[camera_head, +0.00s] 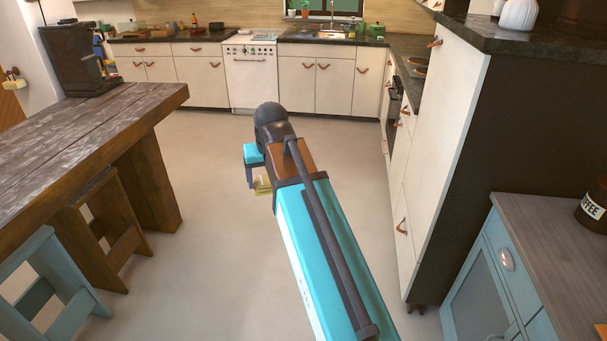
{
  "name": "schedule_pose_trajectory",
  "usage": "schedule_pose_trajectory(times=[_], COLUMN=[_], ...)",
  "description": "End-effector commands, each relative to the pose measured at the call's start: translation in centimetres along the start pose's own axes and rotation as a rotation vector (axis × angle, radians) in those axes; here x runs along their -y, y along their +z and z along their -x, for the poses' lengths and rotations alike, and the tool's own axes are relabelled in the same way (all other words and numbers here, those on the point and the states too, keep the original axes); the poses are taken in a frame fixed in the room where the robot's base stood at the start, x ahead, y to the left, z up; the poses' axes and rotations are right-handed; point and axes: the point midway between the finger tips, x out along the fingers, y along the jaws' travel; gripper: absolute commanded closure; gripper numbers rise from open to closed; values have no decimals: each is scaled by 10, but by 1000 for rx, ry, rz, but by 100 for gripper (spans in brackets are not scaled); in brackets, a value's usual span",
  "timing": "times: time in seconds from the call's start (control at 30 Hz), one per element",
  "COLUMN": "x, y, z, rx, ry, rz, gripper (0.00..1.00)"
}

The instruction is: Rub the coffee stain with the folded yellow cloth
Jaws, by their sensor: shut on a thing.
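My gripper (257,175) is in the middle of the picture at the far end of my blue arm, over the open floor. It is shut on the folded yellow cloth (263,186), and only a small part of the cloth shows beside the arm. The cloth is held clear of the wooden table and the counters. I cannot make out a coffee stain on any surface in view.
A worn wooden table (62,127) stands at left, bearing a black coffee machine (75,58), with a blue stool (55,285) beside it. A blue cabinet (490,285) with a dark coffee jar (593,207) stands at right. Pale floor (205,250) is clear between.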

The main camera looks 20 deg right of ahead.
Motion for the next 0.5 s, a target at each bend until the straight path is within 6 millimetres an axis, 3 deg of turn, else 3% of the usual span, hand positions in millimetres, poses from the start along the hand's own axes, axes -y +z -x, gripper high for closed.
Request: schedule_pose_trajectory(times=[0.1, 0.2, 0.5], x=[32, 47, 56], y=[3, 4, 5], z=[3, 5, 6], rx=[0, 0, 0], ry=[-32, -48, -58], rz=[74, 114, 139], gripper=[40, 40, 40])
